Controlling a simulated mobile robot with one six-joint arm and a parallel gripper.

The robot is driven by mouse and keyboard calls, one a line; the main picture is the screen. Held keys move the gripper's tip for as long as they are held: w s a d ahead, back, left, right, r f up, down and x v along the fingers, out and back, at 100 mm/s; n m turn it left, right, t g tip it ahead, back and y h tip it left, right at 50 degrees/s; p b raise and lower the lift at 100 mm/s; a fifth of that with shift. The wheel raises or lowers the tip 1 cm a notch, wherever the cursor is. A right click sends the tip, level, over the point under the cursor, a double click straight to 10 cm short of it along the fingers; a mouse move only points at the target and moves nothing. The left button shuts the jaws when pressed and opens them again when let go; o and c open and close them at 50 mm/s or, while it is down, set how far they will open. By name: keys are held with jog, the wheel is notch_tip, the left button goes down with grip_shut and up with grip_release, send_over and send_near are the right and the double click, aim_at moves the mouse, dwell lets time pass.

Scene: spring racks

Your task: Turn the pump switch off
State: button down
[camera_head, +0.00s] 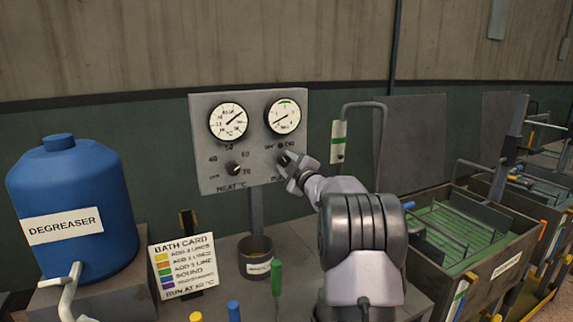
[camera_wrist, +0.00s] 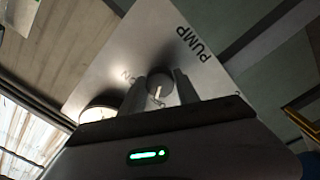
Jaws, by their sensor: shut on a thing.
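The pump switch is a round knob at the lower right of the grey control panel (camera_head: 206,140), under the right gauge, with OFF and ON printed above it. In the head view my gripper (camera_head: 284,160) is at this knob and hides part of it. In the wrist view the knob (camera_wrist: 159,84) sits between the two fingers of my gripper (camera_wrist: 160,92), with a light pointer mark on its face. The fingers are shut on the knob. PUMP and part of ON are printed on the panel around it. I cannot tell for certain which label the pointer faces.
A heat knob (camera_head: 233,169) and two round gauges (camera_head: 228,121) are on the same panel. A blue degreaser drum (camera_head: 72,200) stands at left, with a bath card (camera_head: 183,265) beside it. A small cup (camera_head: 257,257) is below the panel. Tanks with racks (camera_head: 480,240) fill the right side.

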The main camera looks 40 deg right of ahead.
jog(key=c, duration=0.9)
grip_release()
jog(key=shift+s, duration=0.15)
jog(key=p+v, duration=0.2)
jog(key=v, duration=1.5)
jog(key=shift+p, duration=0.35)
jog(key=shift+a+f, duration=0.1)
